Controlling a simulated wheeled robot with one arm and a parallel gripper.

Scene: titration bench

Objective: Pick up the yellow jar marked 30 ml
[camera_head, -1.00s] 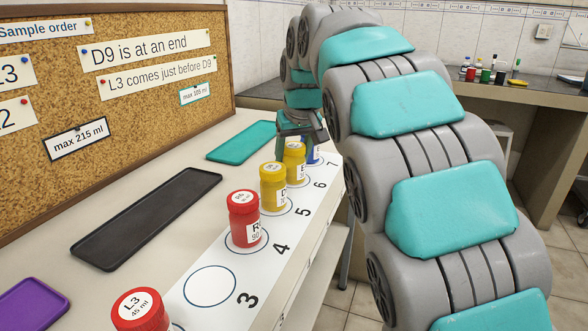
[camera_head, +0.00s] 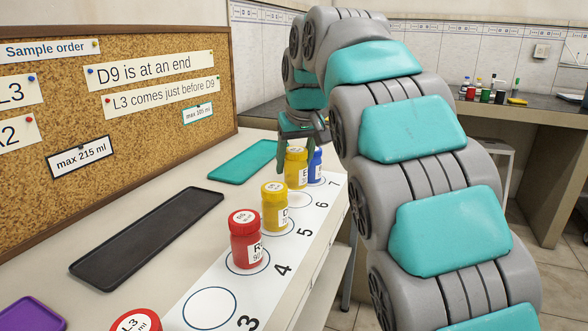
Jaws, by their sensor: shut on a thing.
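My gripper (camera_head: 298,150) points down at the far end of the numbered strip, shut on the farther yellow jar (camera_head: 297,172), whose label begins with E. One finger shows at the jar's left; the other is hard to make out. The jar is upright and seems slightly above its ring at 6, part of which shows below it. A second yellow jar (camera_head: 275,210), marked D, stands upright at 5. The volume marks on both yellow jars are too small to read.
A blue jar (camera_head: 315,167) stands close behind the held jar, near 7. A red jar (camera_head: 246,243) stands at 4, and red jar L3 (camera_head: 135,322) at the front. Ring 3 on the white strip (camera_head: 209,308) is empty. Black (camera_head: 150,238), teal (camera_head: 245,162) and purple (camera_head: 30,310) trays lie left.

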